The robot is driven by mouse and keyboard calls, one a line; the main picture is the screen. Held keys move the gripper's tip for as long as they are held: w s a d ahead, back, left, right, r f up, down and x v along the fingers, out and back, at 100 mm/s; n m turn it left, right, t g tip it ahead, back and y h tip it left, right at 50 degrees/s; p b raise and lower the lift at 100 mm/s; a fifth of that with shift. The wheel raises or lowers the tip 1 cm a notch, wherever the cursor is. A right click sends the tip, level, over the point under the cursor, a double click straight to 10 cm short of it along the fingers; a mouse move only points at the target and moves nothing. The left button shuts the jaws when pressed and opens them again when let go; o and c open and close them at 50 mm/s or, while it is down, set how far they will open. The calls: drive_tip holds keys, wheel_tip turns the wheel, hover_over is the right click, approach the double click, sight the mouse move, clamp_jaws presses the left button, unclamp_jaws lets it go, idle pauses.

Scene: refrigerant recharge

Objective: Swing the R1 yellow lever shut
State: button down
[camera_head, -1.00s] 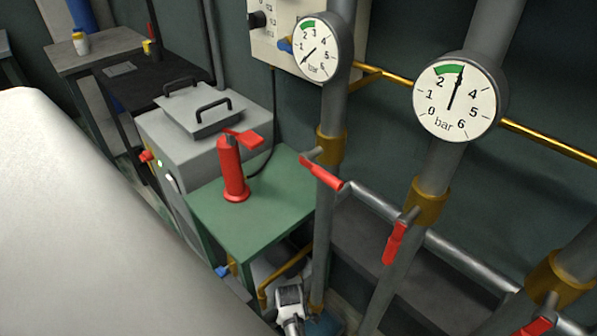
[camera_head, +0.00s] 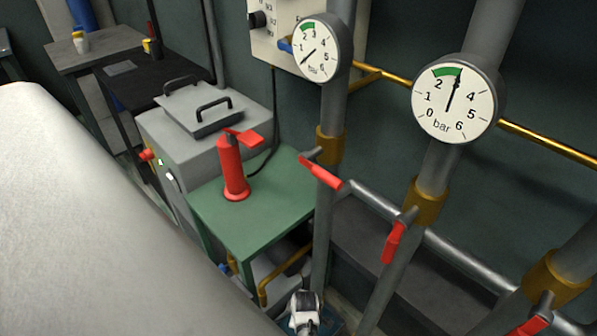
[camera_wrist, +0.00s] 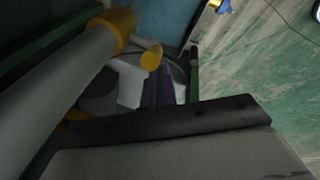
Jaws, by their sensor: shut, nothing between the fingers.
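No lever that I can clearly identify as the R1 yellow lever shows in the head view. In the wrist view a short yellow stub (camera_wrist: 151,57) sits just beyond my gripper (camera_wrist: 158,85), beside a grey pipe with a yellow collar (camera_wrist: 118,27); I cannot tell whether the stub is the lever. My gripper's dark fingers are together and empty; contact with the stub cannot be made out. In the head view a white and grey part of my arm (camera_head: 304,308) is low, below the green table, and the fingertips are hidden there.
A green table (camera_head: 265,215) carries a red pump-like bottle (camera_head: 232,170). Red levers (camera_head: 325,177) (camera_head: 393,242) sit on the grey pipes to the right, below two gauges (camera_head: 458,98). A yellow pipe (camera_head: 285,275) runs under the table. A large pale cylinder (camera_head: 80,210) fills the left.

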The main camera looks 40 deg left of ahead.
drive_tip(key=shift+d+y, duration=0.35)
drive_tip(key=shift+y, duration=0.05)
drive_tip(key=d+f+y+b, duration=0.1)
drive_tip(key=d+f+b, duration=0.1)
drive_tip(key=d+f, duration=0.2)
drive_tip(key=shift+s+d+y, duration=0.2)
drive_tip(key=shift+d+y, duration=0.1)
drive_tip(key=shift+d, duration=0.4)
drive_tip(key=shift+f, duration=0.1)
idle(0.4)
idle(0.4)
